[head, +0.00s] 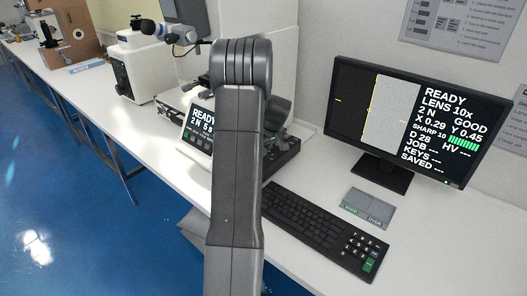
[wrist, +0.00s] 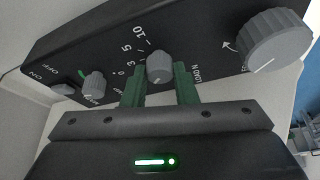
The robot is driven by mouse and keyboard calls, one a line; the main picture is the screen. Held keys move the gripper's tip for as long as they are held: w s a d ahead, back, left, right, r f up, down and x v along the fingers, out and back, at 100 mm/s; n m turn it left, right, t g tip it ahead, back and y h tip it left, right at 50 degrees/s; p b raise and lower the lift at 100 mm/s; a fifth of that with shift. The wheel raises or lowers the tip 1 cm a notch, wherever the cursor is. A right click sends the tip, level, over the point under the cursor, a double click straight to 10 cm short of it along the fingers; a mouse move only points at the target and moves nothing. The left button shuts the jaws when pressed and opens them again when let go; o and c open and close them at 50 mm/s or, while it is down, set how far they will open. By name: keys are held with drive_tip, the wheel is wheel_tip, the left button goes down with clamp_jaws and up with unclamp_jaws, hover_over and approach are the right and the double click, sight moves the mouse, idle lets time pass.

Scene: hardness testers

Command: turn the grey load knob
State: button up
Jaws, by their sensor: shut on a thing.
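In the wrist view the grey load knob (wrist: 159,66) sits on the underside-tilted black panel (wrist: 205,62), with a scale of printed numbers up to 10 beside it and the word LOAD at its right. My gripper (wrist: 160,76) has its two green fingers on either side of this knob and is shut on it. In the head view my arm covers the middle, and the knob and my gripper are hidden behind it.
In the wrist view a larger grey knob (wrist: 274,42) is at the right, and a small grey knob (wrist: 94,86) is at the left near an on/off switch (wrist: 62,90). In the head view a monitor (head: 405,118), keyboard (head: 318,226) and grey pad (head: 369,207) stand on the white bench (head: 440,250).

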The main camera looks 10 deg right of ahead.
drive_tip(key=shift+r, duration=0.1)
idle(0.3)
drive_tip(key=o, duration=1)
drive_tip(key=b+v, duration=0.1)
drive_tip(key=v, duration=1.2)
drive_tip(key=shift+r, duration=0.35)
drive_tip(key=shift+s+f, duration=0.1)
drive_tip(key=shift+f, duration=0.05)
drive_tip(key=p+x, duration=0.1)
drive_tip(key=x, duration=1.2)
drive_tip(key=shift+f, duration=0.3)
drive_tip(key=shift+r, duration=0.15)
